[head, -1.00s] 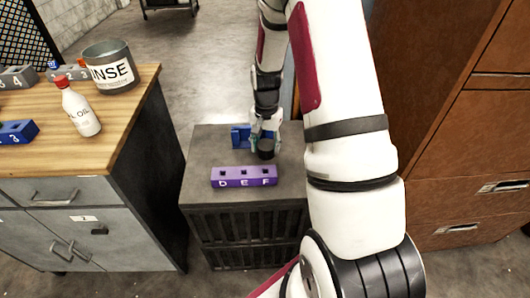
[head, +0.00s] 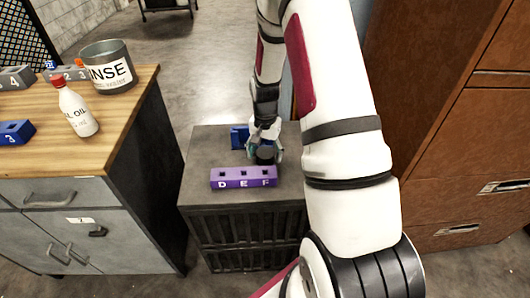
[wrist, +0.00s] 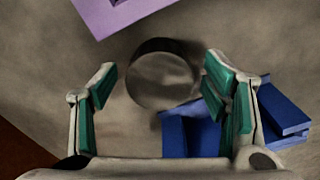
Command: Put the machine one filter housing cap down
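A dark round cap (head: 265,155), apparently the filter housing cap, is on or just above the top of the low dark cabinet (head: 205,155). It lies just behind the F end of a purple block (head: 243,177) lettered D, E, F. My gripper (head: 265,146) points down over it. In the wrist view the cap (wrist: 162,75) sits between the green-padded fingers of my gripper (wrist: 160,85), with a narrow gap seeming to show on each side. I cannot tell any machine number on the cap.
A blue block (head: 239,137) lies behind the cap, close to my right finger in the wrist view. The wooden bench (head: 120,115) at left holds a bottle (head: 77,108), a rinse tin (head: 107,68) and numbered blocks. A brown drawer cabinet (head: 480,130) stands at right.

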